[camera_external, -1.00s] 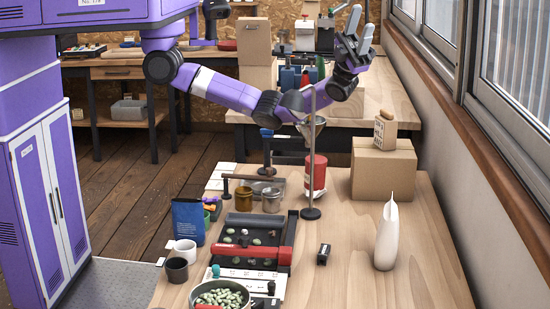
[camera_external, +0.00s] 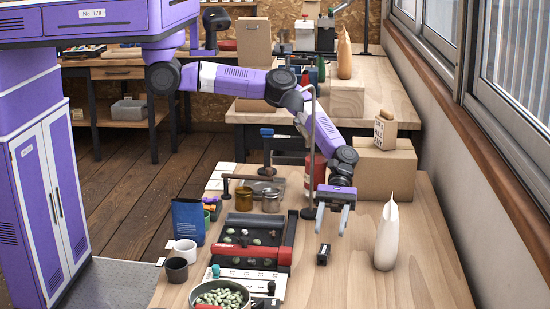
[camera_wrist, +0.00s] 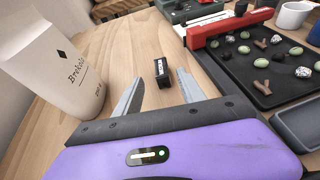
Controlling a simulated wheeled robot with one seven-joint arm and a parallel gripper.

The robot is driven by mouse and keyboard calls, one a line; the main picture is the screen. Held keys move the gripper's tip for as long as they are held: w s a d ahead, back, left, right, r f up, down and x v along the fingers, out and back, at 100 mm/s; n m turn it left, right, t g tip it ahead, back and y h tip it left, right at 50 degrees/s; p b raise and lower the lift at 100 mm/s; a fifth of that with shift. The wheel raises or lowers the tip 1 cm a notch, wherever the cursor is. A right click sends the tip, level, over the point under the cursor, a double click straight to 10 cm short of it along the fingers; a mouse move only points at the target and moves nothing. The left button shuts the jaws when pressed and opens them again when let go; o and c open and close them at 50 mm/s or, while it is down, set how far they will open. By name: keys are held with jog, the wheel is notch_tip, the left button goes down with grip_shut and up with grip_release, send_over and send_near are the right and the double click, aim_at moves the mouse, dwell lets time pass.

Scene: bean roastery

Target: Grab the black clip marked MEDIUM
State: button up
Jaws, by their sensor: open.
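The black clip (camera_external: 323,254) is a small dark block standing on the wooden table, between the black tray and the white vase-like bag. In the wrist view the clip (camera_wrist: 162,73) shows white lettering on its side, too small to read surely. My gripper (camera_external: 331,231) is open and empty, pointing down above the table, a little behind and above the clip in the external view. In the wrist view the fingers (camera_wrist: 160,84) stand apart, with the clip just beyond and between their tips, not touching as far as I can tell.
A white bag (camera_external: 387,240) stands right of the clip; its printed front (camera_wrist: 75,75) shows in the wrist view. The black tray (camera_external: 285,238) with a red bar (camera_external: 250,254) and beans lies to the left. A cardboard box (camera_external: 400,170) stands behind.

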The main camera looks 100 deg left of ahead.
aim_at(325, 246)
jog(key=shift+s+d+f, duration=0.1)
jog(key=shift+f, duration=0.25)
jog(key=shift+b+x, duration=0.45)
jog(key=shift+x, duration=3.15)
jog(key=shift+c, duration=0.5)
grip_shut()
